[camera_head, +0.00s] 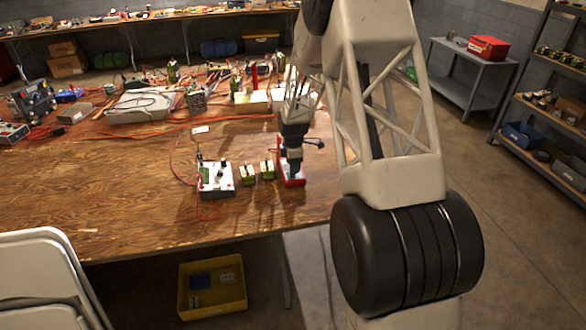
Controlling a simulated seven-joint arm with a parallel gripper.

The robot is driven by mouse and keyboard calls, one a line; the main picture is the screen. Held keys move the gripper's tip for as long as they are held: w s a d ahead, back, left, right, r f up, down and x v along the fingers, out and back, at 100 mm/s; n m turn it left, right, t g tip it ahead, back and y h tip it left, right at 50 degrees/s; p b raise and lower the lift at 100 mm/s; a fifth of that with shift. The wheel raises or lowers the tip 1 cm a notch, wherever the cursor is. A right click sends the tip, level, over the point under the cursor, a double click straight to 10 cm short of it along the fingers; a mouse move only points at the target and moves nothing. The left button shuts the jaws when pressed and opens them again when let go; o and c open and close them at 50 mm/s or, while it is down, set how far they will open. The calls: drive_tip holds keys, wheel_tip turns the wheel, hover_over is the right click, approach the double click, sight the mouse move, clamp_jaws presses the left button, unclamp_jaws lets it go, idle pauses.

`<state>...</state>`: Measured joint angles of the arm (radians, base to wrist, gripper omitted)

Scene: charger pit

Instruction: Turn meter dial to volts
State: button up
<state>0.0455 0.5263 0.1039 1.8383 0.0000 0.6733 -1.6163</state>
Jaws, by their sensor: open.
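My gripper (291,163) points down over a red-edged device (292,182) near the front right of the wooden table. This device looks like the meter, but my gripper and wrist cover most of it, so its dial and markings are hidden. The jaws are open, and the fingertips are low over the device. I cannot tell whether they touch it or surround the dial.
Left of the device stand two small green blocks (258,172) and a white box with a green panel (216,180) and red wires. Tools and cables crowd the table's back. The wooden table's (120,195) front left is clear. A folding chair (45,275) stands in front.

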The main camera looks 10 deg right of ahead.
drive_tip(key=shift+f, duration=1.05)
drive_tip(key=c, duration=0.9)
drive_tip(key=shift+m, duration=0.5)
drive_tip(key=m, duration=1)
drive_tip(key=shift+m, duration=0.4)
